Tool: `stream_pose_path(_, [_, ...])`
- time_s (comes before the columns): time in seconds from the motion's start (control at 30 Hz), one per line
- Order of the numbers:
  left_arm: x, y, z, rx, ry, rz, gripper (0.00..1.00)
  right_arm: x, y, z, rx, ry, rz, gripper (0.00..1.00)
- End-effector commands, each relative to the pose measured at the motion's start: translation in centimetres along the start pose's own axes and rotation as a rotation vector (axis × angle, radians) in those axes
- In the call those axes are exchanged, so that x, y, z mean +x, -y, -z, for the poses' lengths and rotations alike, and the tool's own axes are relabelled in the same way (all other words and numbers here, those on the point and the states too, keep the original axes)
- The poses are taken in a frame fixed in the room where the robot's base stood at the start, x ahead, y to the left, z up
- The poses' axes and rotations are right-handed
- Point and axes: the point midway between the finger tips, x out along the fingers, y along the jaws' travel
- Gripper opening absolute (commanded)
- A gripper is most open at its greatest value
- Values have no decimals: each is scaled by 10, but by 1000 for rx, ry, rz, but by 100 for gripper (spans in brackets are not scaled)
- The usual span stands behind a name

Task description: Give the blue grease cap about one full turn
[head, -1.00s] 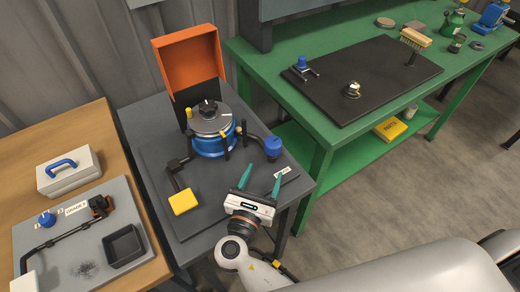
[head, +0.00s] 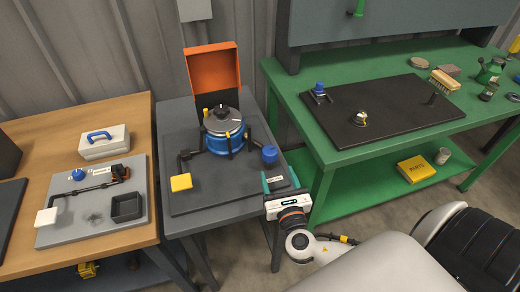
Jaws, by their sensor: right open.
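Several blue caps are in view, and I cannot tell from their looks which is the grease cap. One blue cap (head: 270,154) stands at the right of the blue rotor stand (head: 222,142) on the grey table, at the end of a dark arm. Another blue cap (head: 320,87) sits on the black board on the green bench. A blue knob (head: 78,174) sits on the grey panel at left. My right gripper (head: 281,180) is open and empty at the grey table's front right edge, its green fingers pointing towards the near cap, apart from it. My left gripper is not in view.
An orange open lid (head: 213,72) stands behind the rotor stand. A yellow pad (head: 181,182) is at the grey plate's left. The wooden table (head: 30,130) holds a white box (head: 104,142) and a dark tray (head: 127,207). The grey plate's front (head: 215,195) is clear.

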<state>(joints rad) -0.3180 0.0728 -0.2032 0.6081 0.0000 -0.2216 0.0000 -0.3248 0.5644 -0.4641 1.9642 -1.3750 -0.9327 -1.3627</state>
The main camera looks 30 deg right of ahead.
Motion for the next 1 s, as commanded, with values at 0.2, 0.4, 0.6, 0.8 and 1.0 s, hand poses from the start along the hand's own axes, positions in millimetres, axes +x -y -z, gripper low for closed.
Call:
stream_pose_path(0.2, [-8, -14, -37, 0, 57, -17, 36, 39, 0, 2, -1, -4, -3, 63])
stream_pose_path(0.4, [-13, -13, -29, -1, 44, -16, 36, 79, 0, 2, 0, -3, -4, 63])
stream_pose_path(0.6, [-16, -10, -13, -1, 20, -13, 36, 104, 0, 1, 1, -1, -3, 63])
stream_pose_path(0.8, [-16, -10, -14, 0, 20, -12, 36, 113, 0, 0, 1, 0, -3, 63])
stream_pose_path(1.0, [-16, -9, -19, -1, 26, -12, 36, 113, 0, 0, 1, 0, -3, 63])
